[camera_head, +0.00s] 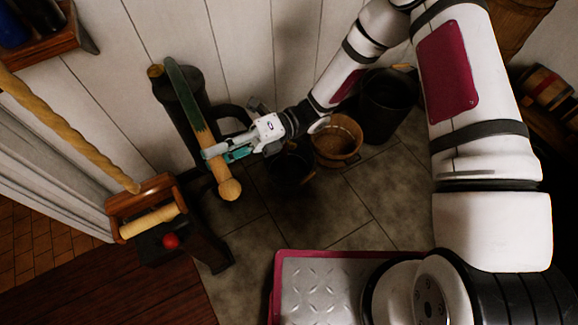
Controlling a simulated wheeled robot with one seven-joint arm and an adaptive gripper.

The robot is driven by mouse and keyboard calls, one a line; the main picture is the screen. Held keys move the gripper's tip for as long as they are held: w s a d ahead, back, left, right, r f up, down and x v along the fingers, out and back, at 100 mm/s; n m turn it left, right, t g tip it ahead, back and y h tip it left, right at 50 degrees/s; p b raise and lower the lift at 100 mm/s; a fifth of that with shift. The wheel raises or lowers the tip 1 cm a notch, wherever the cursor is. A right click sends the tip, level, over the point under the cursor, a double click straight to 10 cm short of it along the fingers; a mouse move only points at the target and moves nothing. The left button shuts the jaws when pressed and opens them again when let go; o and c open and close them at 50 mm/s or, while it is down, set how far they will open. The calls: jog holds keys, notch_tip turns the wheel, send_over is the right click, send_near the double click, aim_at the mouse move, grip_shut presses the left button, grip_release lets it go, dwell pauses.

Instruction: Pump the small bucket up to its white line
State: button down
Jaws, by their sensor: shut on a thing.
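The hand pump has a dark upright body (192,88) against the plank wall. Its long handle (217,172) has a green upper part and a pale wooden grip ending in a round knob. My gripper (212,154) is shut on the wooden grip, above the knob. A small dark bucket (292,178) stands on the floor right of the handle, partly hidden by my gripper and wrist. Its inside is too dark to show a water level or a white line.
A wooden tub (338,157) and a larger black bucket (387,120) stand right of the small bucket, close to my arm. A wooden stand with a roller (150,222) and red knob is at the left. Tiled floor (325,212) is clear in front.

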notch_tip(320, 180, down, 10)
jog(key=n+b, duration=0.4)
jog(key=b, duration=0.1)
jog(key=shift+w+a+g+h+b, duration=0.2)
jog(key=shift+w+g+h+b, duration=0.1)
jog(key=shift+w+h+b, duration=0.15)
jog(key=shift+r, duration=0.1)
jog(key=w+a+f+n+b, duration=0.2)
jog(key=w+f+n+b, duration=0.1)
jog(key=f+b, duration=0.3)
notch_tip(320, 180, down, 2)
jog(key=shift+n+h+b, duration=0.35)
jog(key=shift+n, duration=0.25)
jog(key=c, duration=1)
grip_release()
